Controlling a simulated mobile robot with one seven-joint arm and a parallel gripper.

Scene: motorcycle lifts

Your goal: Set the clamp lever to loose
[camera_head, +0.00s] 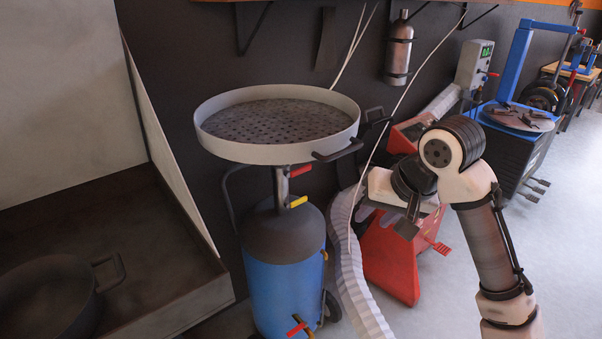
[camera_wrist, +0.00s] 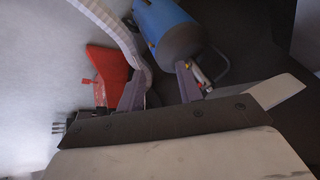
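A waste-oil drainer has a blue tank (camera_head: 285,285) and a round pan (camera_head: 280,152) on a column (camera_head: 281,188). A short red lever (camera_head: 300,171) sticks out to the right high on the column, with a yellow lever (camera_head: 298,202) below it. No label shows which is the clamp lever. In the wrist view, the red lever (camera_wrist: 206,87) and yellow lever (camera_wrist: 187,67) lie near the right finger. My gripper (camera_head: 407,222) is right of the drainer, apart from the levers. In the wrist view my gripper (camera_wrist: 158,88) has its fingers apart and nothing between them.
The pan's side handle (camera_head: 338,150) juts toward my arm. A red machine (camera_head: 392,255) and a ribbed white hose (camera_head: 350,270) stand behind and below my gripper. A dark tray with a pan (camera_head: 50,295) is at left. Open floor (camera_head: 560,250) lies at right.

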